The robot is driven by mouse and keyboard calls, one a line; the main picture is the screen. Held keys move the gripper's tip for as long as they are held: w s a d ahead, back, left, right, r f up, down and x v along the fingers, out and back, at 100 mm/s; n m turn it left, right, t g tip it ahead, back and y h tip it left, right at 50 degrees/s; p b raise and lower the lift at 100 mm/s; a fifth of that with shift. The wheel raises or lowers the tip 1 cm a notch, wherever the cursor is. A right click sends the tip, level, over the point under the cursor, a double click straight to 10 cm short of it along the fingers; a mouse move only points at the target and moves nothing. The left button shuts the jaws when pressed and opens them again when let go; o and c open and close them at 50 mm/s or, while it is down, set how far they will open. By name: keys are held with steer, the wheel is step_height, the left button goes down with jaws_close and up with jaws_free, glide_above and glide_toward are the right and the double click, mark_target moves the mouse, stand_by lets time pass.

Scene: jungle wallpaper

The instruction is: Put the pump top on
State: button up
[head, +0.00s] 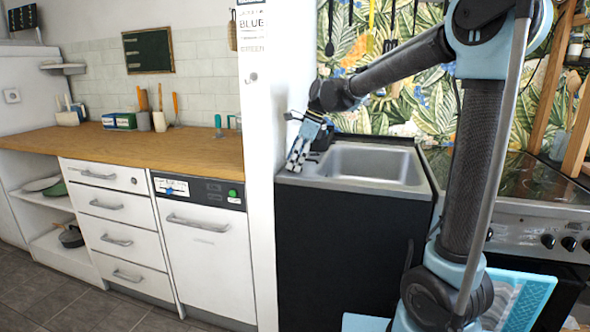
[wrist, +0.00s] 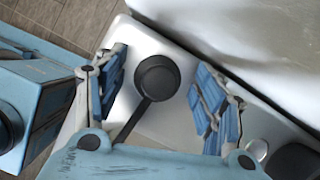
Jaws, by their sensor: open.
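A dark round piece with a narrow straight stem (wrist: 157,76) shows in the wrist view, over the bare metal edge of the sink (wrist: 185,128). It looks like the pump top, though I cannot be sure. My gripper (wrist: 160,62) is open, with one blue-padded finger on each side of this piece and visible gaps to both. In the head view my gripper (head: 297,160) points down at the sink's left edge and hides the piece. I cannot make out a bottle for the pump top.
The sink basin (head: 370,163) is empty. A small round metal part (wrist: 257,149) and a dark shape (wrist: 296,162) lie right of my gripper in the wrist view. A white wall end (head: 262,200) stands close on the left. The stove (head: 520,190) is at right.

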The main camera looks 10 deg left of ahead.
steer(key=shift+a+f, duration=0.1)
steer(key=shift+f, duration=0.1)
steer(key=c, duration=1.1)
steer(key=shift+o, duration=0.2)
steer(key=shift+r, duration=0.1)
